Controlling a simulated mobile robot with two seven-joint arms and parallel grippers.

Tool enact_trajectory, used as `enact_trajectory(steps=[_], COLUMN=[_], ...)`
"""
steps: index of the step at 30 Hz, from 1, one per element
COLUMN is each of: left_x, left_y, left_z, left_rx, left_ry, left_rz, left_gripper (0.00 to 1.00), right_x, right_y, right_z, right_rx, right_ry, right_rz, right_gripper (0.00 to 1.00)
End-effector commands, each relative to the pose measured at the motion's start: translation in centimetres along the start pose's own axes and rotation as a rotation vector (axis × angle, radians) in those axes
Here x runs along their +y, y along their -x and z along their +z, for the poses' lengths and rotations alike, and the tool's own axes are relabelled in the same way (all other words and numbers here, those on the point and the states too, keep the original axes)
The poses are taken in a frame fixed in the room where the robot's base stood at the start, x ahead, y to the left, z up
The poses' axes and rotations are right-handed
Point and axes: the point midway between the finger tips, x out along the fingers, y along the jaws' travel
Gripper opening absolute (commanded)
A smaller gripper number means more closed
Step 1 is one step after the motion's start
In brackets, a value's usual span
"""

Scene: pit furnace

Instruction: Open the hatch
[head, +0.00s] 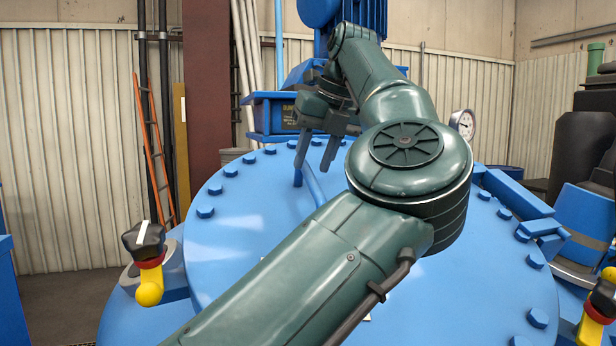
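The hatch is a large round blue lid (235,235) with bolts around its rim, and it lies closed and flat in the head view. A thin blue bar (312,183) rises from the lid's far half, partly hidden by my arm. My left gripper (314,168) points down over the far part of the lid, close to the bar. Its two dark fingers are spread with nothing seen between them. I cannot tell whether a finger touches the bar. My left arm hides much of the lid's middle and right. My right gripper is not in view.
Black-knobbed yellow clamps stand at the left (149,265) and right edges of the vessel. A blue box (272,112) and a round gauge (463,124) are behind the lid. An orange ladder (155,150) leans by the back wall. Dark machinery is at the right.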

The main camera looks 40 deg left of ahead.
Motion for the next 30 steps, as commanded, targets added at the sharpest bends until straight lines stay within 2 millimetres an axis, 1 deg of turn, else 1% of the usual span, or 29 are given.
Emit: enact_trajectory(steps=[1, 3, 7, 12, 19, 30], left_x=[0.0, 0.0, 0.0, 0.0, 0.0, 0.0], left_y=[-1.0, -2.0, -3.3, -3.9, -3.9, -3.9], left_z=[-0.1, 0.0, 0.0, 0.0, 0.0, 0.0], left_rx=[0.002, 0.001, 0.0, -0.002, -0.002, -0.001], left_ry=[0.001, 0.002, 0.0, 0.0, 0.0, 0.001], left_rz=[0.001, 0.001, 0.001, 0.0, 0.0, 0.0], left_gripper=[0.36, 0.36, 0.36, 0.36, 0.35, 0.05], right_x=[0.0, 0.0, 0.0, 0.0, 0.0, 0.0], right_y=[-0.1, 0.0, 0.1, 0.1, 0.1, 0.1], right_z=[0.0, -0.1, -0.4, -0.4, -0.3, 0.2], right_rx=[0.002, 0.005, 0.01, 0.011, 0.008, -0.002], right_ry=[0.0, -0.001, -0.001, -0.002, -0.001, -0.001], right_rz=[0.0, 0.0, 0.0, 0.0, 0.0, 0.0], right_gripper=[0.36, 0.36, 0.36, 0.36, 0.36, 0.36])
